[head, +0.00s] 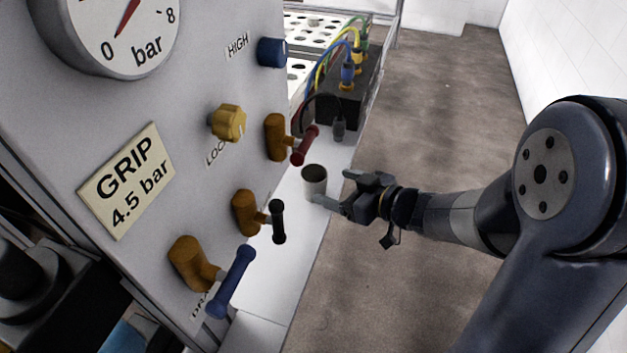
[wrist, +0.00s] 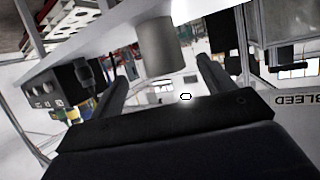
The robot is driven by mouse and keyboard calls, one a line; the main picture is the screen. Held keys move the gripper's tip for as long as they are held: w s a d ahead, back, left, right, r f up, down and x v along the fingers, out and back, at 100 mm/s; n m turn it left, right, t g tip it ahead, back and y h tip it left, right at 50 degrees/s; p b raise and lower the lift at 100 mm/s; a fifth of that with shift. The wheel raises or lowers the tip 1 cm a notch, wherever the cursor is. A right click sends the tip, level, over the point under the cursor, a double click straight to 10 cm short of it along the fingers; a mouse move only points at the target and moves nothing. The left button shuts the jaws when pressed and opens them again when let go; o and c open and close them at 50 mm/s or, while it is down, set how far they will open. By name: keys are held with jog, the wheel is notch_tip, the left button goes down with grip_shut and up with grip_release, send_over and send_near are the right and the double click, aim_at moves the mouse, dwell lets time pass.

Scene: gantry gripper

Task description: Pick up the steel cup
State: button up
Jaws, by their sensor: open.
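The steel cup (head: 314,180) is a small grey cylinder standing upright on the white ledge (head: 290,240), its dark mouth facing up. My gripper (head: 334,189) is open and level with it, just to its right in the head view. In the wrist view, which is upside down, the cup (wrist: 158,47) appears ahead of the gap between the two spread fingers (wrist: 163,66). One fingertip seems very near the cup's lower side in the head view; I cannot tell whether they touch.
A panel with a gauge and coloured valve handles rises left of the cup; the red handle (head: 304,146) and black handle (head: 278,222) are closest. A black box (head: 342,100) with cables stands behind on the ledge. Open floor (head: 430,110) lies to the right.

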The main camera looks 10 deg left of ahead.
aim_at(324, 181)
jog(key=shift+x, duration=1)
jog(key=shift+r+b+x, duration=0.15)
jog(key=shift+x, duration=1.15)
jog(key=shift+r+b+x, duration=0.15)
jog(key=shift+r+x, duration=0.05)
jog(key=shift+x, duration=1.1)
jog(key=shift+s+a, duration=0.1)
jog(key=shift+a, duration=0.05)
jog(key=c, duration=1.1)
jog(key=shift+o, duration=0.2)
jog(key=shift+r, duration=0.1)
